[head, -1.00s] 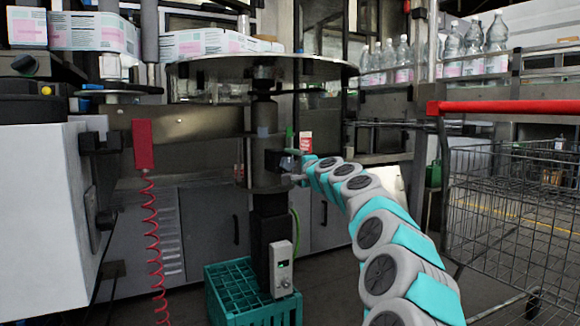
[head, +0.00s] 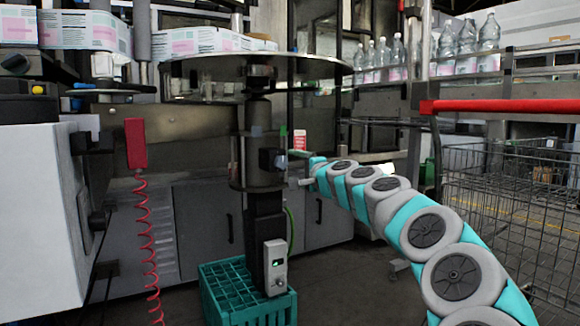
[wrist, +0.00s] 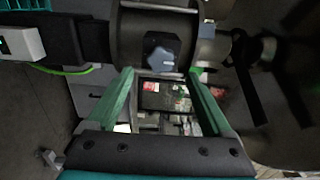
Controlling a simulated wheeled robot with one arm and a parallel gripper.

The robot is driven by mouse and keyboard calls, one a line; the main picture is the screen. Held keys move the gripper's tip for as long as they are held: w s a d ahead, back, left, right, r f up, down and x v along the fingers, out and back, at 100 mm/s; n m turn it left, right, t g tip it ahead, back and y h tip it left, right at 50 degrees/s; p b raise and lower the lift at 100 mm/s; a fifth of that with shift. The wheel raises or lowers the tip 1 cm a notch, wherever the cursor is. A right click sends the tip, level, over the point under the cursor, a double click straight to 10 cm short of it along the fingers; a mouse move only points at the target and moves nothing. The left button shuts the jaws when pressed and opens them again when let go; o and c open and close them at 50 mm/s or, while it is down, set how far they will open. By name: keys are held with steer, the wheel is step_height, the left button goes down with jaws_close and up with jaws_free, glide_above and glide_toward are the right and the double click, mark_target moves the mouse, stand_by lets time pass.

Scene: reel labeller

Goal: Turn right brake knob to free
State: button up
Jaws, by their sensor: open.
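The brake knob shows as a blue-grey lobed knob (wrist: 161,58) on a dark block on the cylindrical column, at the upper middle of the wrist view. In the head view the dark knob and its block (head: 269,159) sit on the right side of the column (head: 247,160). My gripper (head: 298,168) is open and empty just right of the knob. In the wrist view its two green fingers (wrist: 161,74) point towards the knob, one on each side and apart from it. I cannot tell the knob's setting.
A round metal table (head: 252,68) overhangs the column. A grey control box (head: 275,267) and a teal crate (head: 222,291) are below. A red pendant with a coiled cord (head: 136,143) hangs left. A wire trolley with a red handle (head: 500,106) stands right. Floor between crate and trolley is clear.

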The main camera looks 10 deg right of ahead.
steer(key=shift+s+d, duration=0.25)
steer(key=shift+s, duration=0.45)
